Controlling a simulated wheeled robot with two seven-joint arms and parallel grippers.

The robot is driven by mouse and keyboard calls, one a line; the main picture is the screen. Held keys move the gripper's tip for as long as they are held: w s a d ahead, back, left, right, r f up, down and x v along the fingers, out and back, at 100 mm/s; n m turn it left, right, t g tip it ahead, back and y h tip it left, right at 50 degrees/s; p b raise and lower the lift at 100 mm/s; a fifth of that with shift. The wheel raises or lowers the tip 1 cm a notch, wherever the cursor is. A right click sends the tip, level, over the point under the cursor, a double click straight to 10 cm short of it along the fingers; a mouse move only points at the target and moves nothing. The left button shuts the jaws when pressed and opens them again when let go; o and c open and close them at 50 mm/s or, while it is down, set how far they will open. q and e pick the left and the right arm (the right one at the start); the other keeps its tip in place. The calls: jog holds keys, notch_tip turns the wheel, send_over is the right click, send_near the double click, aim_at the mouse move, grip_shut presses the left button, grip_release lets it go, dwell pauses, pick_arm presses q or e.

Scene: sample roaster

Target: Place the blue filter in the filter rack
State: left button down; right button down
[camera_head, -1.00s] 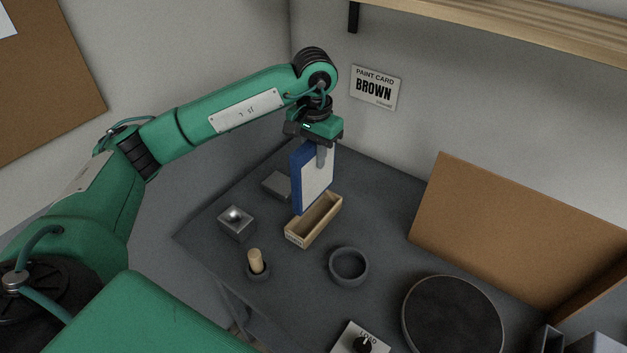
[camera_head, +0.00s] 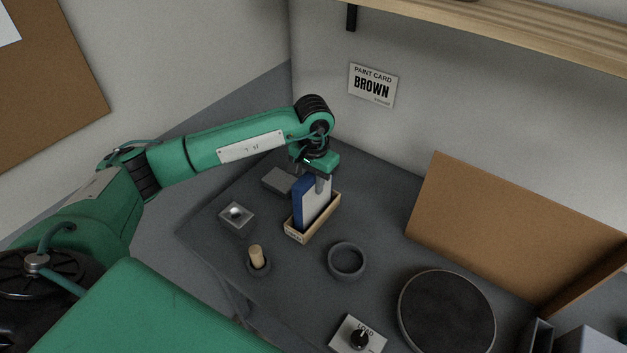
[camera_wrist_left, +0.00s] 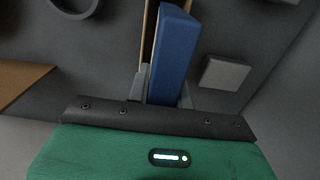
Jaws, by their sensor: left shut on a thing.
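The blue filter (camera_head: 299,204) is a flat panel with a blue edge and a pale face. It stands upright with its lower part inside the filter rack (camera_head: 292,236), a narrow open wooden box on the dark table. My left gripper (camera_head: 313,184) is above the rack, shut on the upper part of the filter. In the left wrist view the blue filter (camera_wrist_left: 173,50) sits between the two fingers (camera_wrist_left: 165,90), and a strip of the wooden rack (camera_wrist_left: 148,40) shows beside it. The filter's bottom edge is hidden by the rack walls. My right gripper is not in view.
A grey block (camera_head: 279,181) lies behind the rack at left. A metal box with a ball-like top (camera_head: 237,215), a wooden peg in a dark holder (camera_head: 257,258) and a dark ring (camera_head: 347,277) stand nearby. A brown board (camera_head: 500,230) leans at the right.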

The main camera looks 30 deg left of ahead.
pick_arm(q)
jog(key=shift+f, duration=0.2)
jog(key=c, duration=1.3)
grip_release()
jog(key=shift+r, duration=0.1)
jog(key=shift+o, duration=0.2)
jog(key=shift+r, duration=0.2)
jog(key=shift+w+r, duration=0.1)
jog(key=shift+r, duration=0.15)
notch_tip(320, 180, up, 10)
jog(key=b, duration=0.3)
jog(key=shift+r, duration=0.1)
jog(key=shift+r+b, duration=0.35)
jog(key=shift+r, duration=0.25)
